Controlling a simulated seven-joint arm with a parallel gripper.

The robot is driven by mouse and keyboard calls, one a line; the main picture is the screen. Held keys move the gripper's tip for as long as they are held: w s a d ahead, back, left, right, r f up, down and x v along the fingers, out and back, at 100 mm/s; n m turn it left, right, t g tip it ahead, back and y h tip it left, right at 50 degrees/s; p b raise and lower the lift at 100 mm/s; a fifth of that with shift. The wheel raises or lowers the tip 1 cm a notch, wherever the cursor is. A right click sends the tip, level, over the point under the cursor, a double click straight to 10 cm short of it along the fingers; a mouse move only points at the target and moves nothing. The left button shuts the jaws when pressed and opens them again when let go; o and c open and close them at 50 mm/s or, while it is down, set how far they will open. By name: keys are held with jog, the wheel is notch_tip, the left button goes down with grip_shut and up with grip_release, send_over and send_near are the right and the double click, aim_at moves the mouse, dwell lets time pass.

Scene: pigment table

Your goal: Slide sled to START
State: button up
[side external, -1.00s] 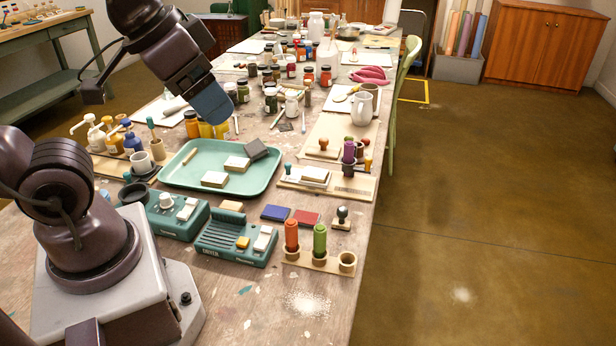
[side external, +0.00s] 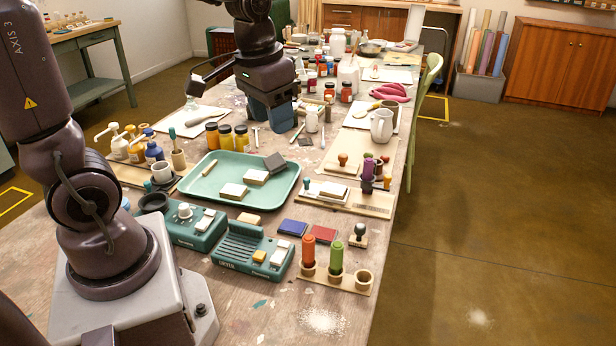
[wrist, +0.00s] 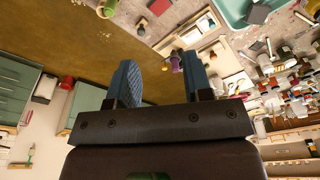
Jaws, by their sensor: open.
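The likely sled is a pale block with a wooden base (side external: 333,191) on a wooden board (side external: 312,195) right of the green tray. I cannot read a START mark; a small grey plate (side external: 374,207) lies at the board's right end. The board also shows at the top of the wrist view (wrist: 172,42). My gripper (side external: 270,120) is open, pointing down with blue fingers above the table behind the green tray, well away from the board. In the wrist view my gripper (wrist: 160,62) has nothing between its fingers.
The green tray (side external: 205,190) holds several blocks. Purple cylinders (side external: 367,172) stand behind the board's right part. Stamp pads (side external: 293,227), teal devices (side external: 250,252) and orange and green cylinders (side external: 309,250) stand in front. Jars (side external: 226,138) and a white jug (side external: 381,126) stand farther back.

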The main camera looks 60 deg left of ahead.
jog(key=w+a+f+g, duration=0.2)
jog(key=w+a+f, duration=0.5)
jog(key=a, duration=0.1)
jog(key=m, duration=0.2)
send_near(307, 179)
jog(key=f, duration=0.9)
jog(key=shift+s+a, duration=0.1)
jog(key=shift+a, duration=0.1)
grip_shut()
